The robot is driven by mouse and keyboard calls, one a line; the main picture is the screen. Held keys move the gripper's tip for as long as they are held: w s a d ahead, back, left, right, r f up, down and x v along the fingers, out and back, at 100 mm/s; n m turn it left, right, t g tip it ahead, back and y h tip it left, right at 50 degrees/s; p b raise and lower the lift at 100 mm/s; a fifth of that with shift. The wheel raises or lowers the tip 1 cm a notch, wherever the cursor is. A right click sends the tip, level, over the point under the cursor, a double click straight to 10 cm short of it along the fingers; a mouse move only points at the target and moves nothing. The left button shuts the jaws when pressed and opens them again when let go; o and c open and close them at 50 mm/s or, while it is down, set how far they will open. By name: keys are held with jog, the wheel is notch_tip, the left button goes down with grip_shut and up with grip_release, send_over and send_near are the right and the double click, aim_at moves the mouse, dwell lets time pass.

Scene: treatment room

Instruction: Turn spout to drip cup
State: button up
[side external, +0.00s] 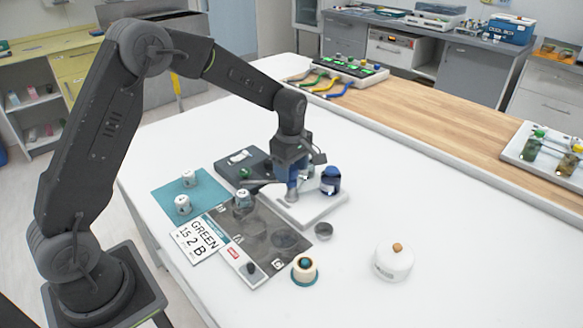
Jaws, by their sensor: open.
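My gripper (292,180) points down over a blue-and-grey dispenser on a white base (322,208). It is open, with its fingers around or just beside the dispenser's upright; I cannot tell whether they touch it. A grey spout-like arm (262,185) appears to reach left from there, towards a small container marked 2 (243,198). My gripper hides part of the dispenser.
A blue-topped container (330,180) stands on the base's right side. A dark case (243,165) lies behind left. White jars sit on a teal mat (165,197).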

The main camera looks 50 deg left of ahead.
grip_shut()
dwell(0.6)
jog(key=shift+n, duration=0.4)
jog(key=n, duration=0.3)
jog(key=shift+n, duration=0.3)
jog(key=n, duration=0.3)
jog(key=shift+n, duration=0.3)
jog(key=n, duration=0.3)
jog(key=shift+n, duration=0.3)
jog(key=shift+r+n, duration=0.1)
jog(key=shift+n, duration=1.8)
